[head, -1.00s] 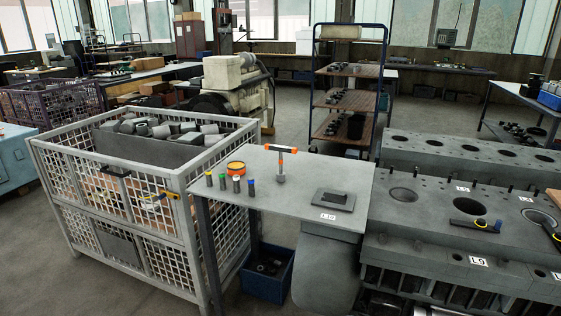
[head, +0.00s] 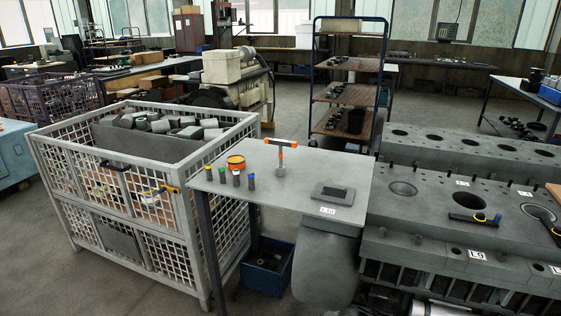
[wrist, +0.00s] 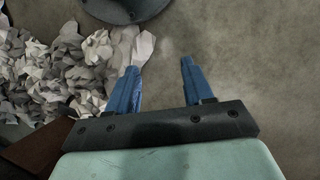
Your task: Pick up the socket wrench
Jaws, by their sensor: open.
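A T-shaped tool with a grey shaft and orange handle ends (head: 281,157) stands upright on the grey side table in the head view; it looks like the socket wrench. My gripper (wrist: 158,68) shows only in the wrist view, with its two blue fingers apart and nothing between them. Below it are bare floor, a pile of crumpled pale scraps (wrist: 60,75) and a dark round base (wrist: 125,8). The wrench is not in the wrist view, so its distance from my gripper cannot be told.
A mesh crate (head: 150,215) stands left, an engine block (head: 430,205) right. A blue bin (head: 266,270) sits beneath.

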